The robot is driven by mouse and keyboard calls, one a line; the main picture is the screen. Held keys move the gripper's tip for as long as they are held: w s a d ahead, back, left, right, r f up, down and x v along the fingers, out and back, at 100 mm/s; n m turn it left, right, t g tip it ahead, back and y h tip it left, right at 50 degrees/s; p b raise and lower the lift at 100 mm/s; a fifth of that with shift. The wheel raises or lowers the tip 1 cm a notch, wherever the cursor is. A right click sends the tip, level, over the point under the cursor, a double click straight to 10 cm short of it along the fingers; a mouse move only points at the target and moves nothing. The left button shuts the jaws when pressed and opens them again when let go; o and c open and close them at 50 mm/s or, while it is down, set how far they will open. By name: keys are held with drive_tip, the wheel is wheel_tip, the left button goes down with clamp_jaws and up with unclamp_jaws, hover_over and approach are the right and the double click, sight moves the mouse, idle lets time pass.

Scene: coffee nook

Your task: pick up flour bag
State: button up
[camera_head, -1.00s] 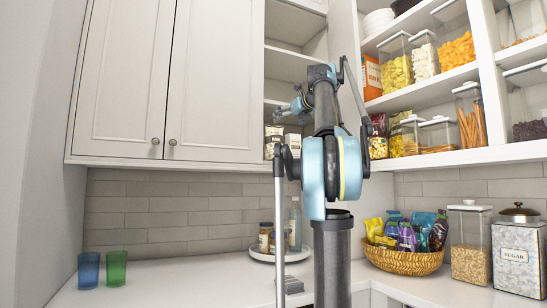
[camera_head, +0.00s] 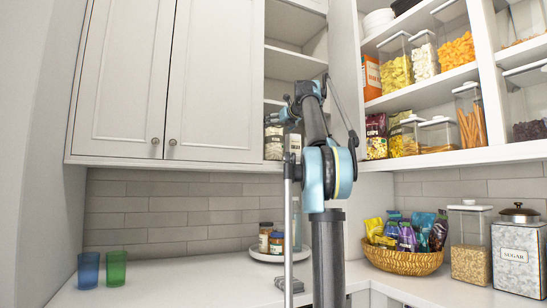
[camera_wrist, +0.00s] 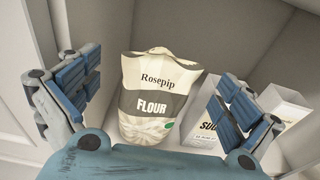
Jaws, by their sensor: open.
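The flour bag (camera_wrist: 152,105), a pale paper bag with a grey band reading "FLOUR", stands upright in the middle of the wrist view. My gripper (camera_wrist: 155,92) is open, with one blue-padded finger on each side of the bag. Its fingers appear apart from the bag, and nothing is held. In the head view, the flour bag (camera_head: 273,146) stands on the lowest shelf of the open cabinet, partly hidden by my arm. My gripper (camera_head: 284,115) is in front of the bag's top there.
Cabinet walls bound the shelf. Below, a white round tray (camera_head: 263,253) holds jars on the counter.

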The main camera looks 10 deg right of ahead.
sight(275, 128)
drive_tip(key=shift+x, duration=2.7)
drive_tip(key=shift+d+f, duration=0.15)
drive_tip(key=c, duration=2.1)
